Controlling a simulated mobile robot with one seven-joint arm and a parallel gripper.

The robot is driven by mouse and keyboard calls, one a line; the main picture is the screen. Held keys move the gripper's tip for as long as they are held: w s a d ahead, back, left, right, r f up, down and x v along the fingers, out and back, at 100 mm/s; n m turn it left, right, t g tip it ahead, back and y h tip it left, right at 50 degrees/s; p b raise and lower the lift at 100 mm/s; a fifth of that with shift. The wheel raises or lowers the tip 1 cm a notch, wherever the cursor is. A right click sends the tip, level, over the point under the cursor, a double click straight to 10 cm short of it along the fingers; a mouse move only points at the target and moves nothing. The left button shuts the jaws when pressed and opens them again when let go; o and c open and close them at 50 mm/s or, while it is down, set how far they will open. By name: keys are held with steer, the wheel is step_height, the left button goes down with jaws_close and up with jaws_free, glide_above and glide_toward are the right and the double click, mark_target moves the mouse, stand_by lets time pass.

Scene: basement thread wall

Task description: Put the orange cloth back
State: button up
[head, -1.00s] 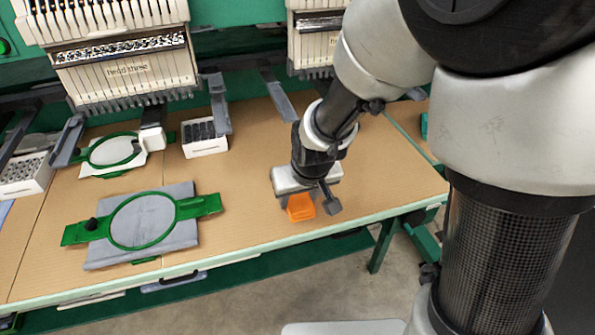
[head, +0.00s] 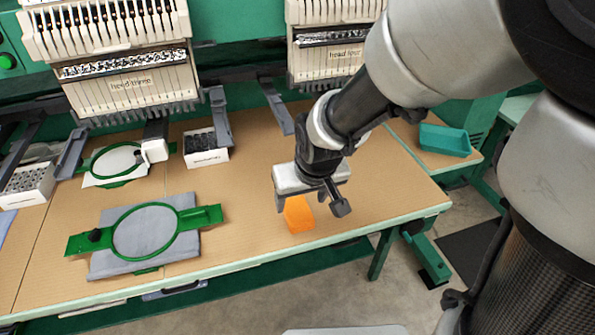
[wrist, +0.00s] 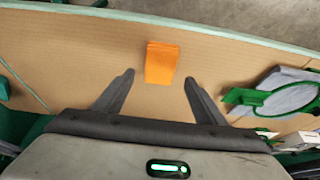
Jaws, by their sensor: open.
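The orange cloth (head: 298,214) lies on the tan table near its front edge, as a small folded block. It also shows in the wrist view (wrist: 161,63), just beyond the fingertips and roughly centred between them. My gripper (head: 308,208) is open above the table, right by the cloth, and holds nothing. In the wrist view its two fingers (wrist: 158,77) are spread wide, with a gap on each side of the cloth. In the head view the gripper hides part of the cloth's top.
A green hoop with grey fabric (head: 150,262) lies left of the cloth. A smaller hoop (head: 105,183), a white box of dark spools (head: 207,159) and embroidery heads (head: 130,84) stand behind. A teal tray (head: 444,140) sits at the right. Table (head: 385,195) right of the cloth is clear.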

steer(key=s+d+r+m, duration=0.1)
steer(key=s+d+r, duration=0.5)
steer(key=s+r, duration=0.1)
steer(key=s+d+r+m+t+h+p, duration=0.1)
steer(key=s+d+r, duration=0.4)
steer(key=r, duration=0.5)
steer(key=shift+s+d+m, duration=0.4)
steer(key=shift+s+m, duration=0.2)
steer(key=shift+s, duration=0.35)
